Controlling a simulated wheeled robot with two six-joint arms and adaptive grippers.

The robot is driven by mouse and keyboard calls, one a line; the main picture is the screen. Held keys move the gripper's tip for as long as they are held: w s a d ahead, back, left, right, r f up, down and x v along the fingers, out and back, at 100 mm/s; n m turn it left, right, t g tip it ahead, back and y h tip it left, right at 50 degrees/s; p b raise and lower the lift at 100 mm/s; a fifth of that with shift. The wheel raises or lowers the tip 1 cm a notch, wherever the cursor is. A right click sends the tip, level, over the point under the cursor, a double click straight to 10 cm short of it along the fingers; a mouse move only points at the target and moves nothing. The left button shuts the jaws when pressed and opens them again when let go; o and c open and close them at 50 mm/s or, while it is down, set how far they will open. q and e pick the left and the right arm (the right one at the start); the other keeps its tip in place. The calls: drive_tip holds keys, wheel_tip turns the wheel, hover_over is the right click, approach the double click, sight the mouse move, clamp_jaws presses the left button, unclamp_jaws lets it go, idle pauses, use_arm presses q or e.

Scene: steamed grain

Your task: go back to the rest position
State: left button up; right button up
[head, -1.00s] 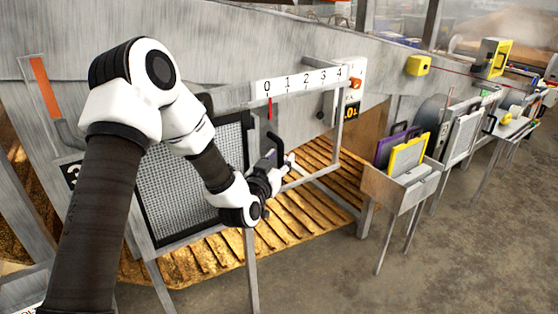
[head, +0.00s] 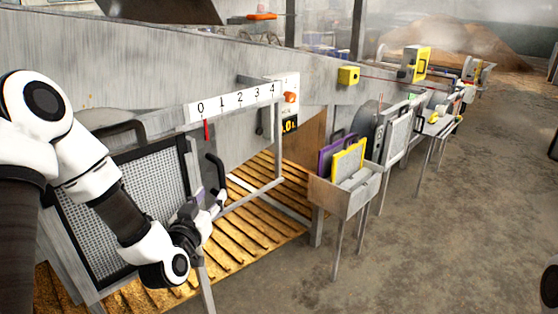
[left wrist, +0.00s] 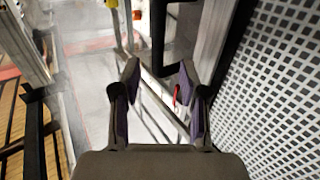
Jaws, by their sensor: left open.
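My left arm comes in from the left in the head view, in front of a mesh screen panel (head: 130,205) in a black frame. My left gripper (head: 216,200) is beside the right edge of that panel, near a black handle (head: 215,170). In the left wrist view the two fingers of the left gripper (left wrist: 158,105) stand apart with nothing between them. The mesh panel (left wrist: 275,80) fills the right side there. A dark object at the far right edge of the head view is mostly cut off, and I cannot tell what it is.
A scale numbered 0 to 4 (head: 235,99) with a red pointer (head: 206,130) is above the slatted wooden deck (head: 250,235). A metal bin (head: 345,195) holds a yellow-framed panel (head: 347,160) and a purple one (head: 325,153). The concrete floor (head: 440,240) at right is open.

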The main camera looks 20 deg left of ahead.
use_arm(q)
drive_tip(key=s+d+f+m+g+h, duration=0.1)
drive_tip(key=s+d+f+g, duration=0.15)
drive_tip(key=f, duration=0.55)
drive_tip(key=s+d+f+m+g+h, duration=0.1)
drive_tip(key=s+d+f+m+g, duration=0.15)
drive_tip(key=f, duration=0.55)
drive_tip(key=s+d+f+m+g+h, duration=0.1)
drive_tip(key=s+d+f+g, duration=0.2)
drive_tip(key=f, duration=0.5)
drive_tip(key=s+d+f+n+g, duration=0.1)
drive_tip(key=s+f+g, duration=0.4)
drive_tip(key=s, duration=0.6)
drive_tip(key=s+d+f+n+g, duration=0.1)
drive_tip(key=s+d+f+g, duration=0.2)
drive_tip(key=s+f, duration=0.4)
drive_tip(key=s+g, duration=0.1)
drive_tip(key=s, duration=0.3)
drive_tip(key=shift+d+f+n+g+h, duration=0.2)
drive_tip(key=shift+d+n+g+h, duration=0.1)
drive_tip(key=shift+d+n+g, duration=0.1)
drive_tip(key=shift+a, duration=0.1)
